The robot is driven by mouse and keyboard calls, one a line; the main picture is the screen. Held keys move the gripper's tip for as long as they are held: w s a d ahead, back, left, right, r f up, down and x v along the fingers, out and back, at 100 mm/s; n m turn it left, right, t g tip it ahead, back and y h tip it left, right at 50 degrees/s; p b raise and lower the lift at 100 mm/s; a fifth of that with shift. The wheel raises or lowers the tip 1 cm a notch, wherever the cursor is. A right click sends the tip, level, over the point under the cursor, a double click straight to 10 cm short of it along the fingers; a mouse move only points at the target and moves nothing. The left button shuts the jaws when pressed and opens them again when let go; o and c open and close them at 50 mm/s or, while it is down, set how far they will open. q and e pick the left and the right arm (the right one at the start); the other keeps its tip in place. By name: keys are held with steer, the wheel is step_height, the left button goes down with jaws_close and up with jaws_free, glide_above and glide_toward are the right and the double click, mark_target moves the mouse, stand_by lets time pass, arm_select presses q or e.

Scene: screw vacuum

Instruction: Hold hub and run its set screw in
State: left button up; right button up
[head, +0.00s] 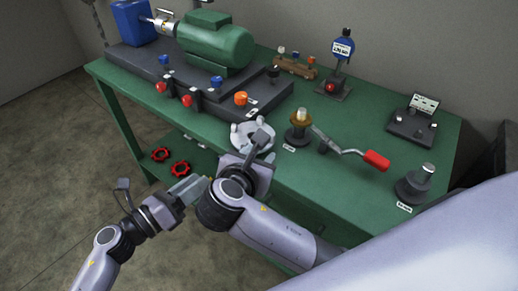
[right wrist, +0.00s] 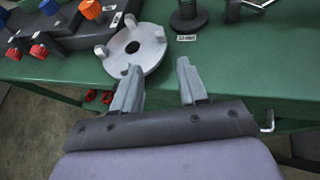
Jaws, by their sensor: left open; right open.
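The hub (head: 240,130), a grey metal disc with a central hole and raised lugs, lies flat near the bench's front edge. It also shows in the right wrist view (right wrist: 150,52); its set screw cannot be made out. My right gripper (right wrist: 158,78) is open and empty, its fingers apart on the near side of the hub, not around it. In the head view my right wrist partly covers the hub. My left gripper (head: 195,187) is open and empty, in front of the bench, left of and below the hub.
The green bench (head: 330,190) carries a green motor (head: 218,45) on a dark base at back left. Right of the hub stand a brass-topped post (head: 299,122), a red-handled crank tool (head: 375,160) and a dark stand (head: 413,187). Red handwheels (head: 180,169) lie on the lower shelf.

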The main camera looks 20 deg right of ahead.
mark_target(269, 147)
steer(key=shift+n+h, duration=0.4)
steer(key=shift+h, duration=0.2)
steer(key=w+d, duration=0.4)
steer(key=d, duration=0.1)
steer(key=shift+w+f, duration=0.35)
